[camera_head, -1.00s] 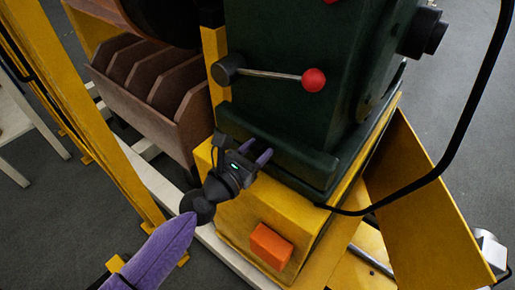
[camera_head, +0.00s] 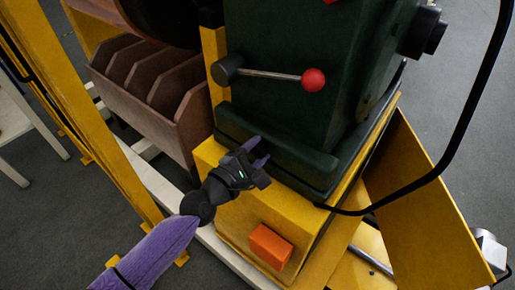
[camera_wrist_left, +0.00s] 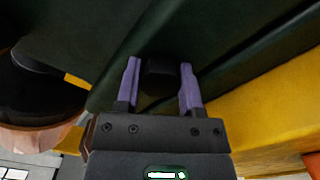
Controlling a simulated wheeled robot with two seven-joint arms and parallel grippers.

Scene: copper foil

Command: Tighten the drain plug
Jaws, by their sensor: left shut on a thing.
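My left gripper (camera_head: 258,151) is at the lower front edge of the dark green machine (camera_head: 285,95), just above the yellow base. In the left wrist view, a dark, rounded plug (camera_wrist_left: 160,76) sits between the two purple fingers of my left gripper (camera_wrist_left: 160,82). The gripper is shut on this drain plug, which stands against the green machine face. In the head view the plug is hidden by the gripper. My right gripper is in neither view.
A lever with a red knob (camera_head: 314,80) sticks out above my left gripper. The yellow base (camera_head: 225,223) carries an orange block (camera_head: 270,246) below it. A brown bin rack (camera_head: 150,95) stands at the left. A black cable (camera_head: 450,150) hangs at the right.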

